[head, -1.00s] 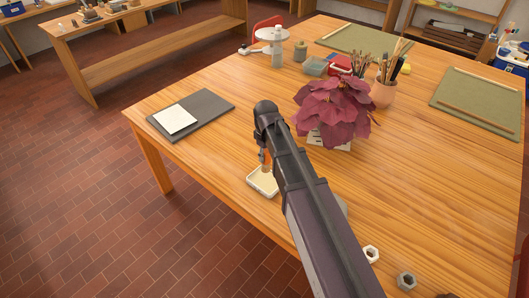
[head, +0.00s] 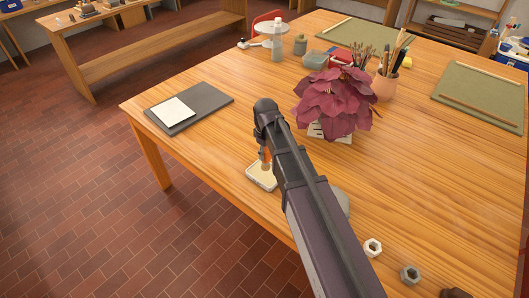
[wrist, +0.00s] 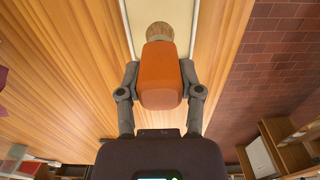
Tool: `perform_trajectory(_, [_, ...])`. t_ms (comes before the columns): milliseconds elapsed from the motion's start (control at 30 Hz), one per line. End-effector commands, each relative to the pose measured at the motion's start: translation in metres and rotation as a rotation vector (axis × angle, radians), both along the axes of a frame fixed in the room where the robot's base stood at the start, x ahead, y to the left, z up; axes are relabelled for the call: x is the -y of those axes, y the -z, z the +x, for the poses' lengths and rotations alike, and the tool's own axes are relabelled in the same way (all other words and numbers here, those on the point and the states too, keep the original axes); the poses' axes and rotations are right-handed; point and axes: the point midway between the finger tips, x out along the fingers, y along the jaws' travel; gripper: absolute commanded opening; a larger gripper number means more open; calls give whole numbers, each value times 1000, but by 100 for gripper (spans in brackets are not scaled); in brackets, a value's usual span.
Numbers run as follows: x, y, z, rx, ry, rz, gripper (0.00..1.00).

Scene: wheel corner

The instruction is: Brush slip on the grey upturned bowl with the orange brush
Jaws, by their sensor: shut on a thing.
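My gripper (wrist: 160,90) is shut on the orange brush (wrist: 160,72), one finger on each side of its block-like handle. The brush's round tan end (wrist: 160,32) points away from the gripper. In the head view the orange brush (head: 265,155) hangs below my arm's end, at the shallow cream tray (head: 258,178) near the table's edge. I cannot tell whether its tip touches the tray floor. The tray also fills the top middle of the wrist view (wrist: 138,15). A grey rounded shape, likely the upturned bowl (head: 342,200), shows behind my arm, mostly hidden.
A dark red leafy plant (head: 335,100) stands just right of my arm. Two nuts, one pale (head: 373,247) and one grey (head: 410,274), lie near the front edge. A dark board (head: 208,102) with a white sheet lies left.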

Motion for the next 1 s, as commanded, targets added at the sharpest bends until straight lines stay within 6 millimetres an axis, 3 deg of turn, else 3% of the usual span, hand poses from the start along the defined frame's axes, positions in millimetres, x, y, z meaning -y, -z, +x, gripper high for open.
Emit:
perform_trajectory(400, [0, 30, 0, 0, -1, 0, 0])
perform_trajectory(1000, [-1, 35, 0, 0, -1, 0, 0])
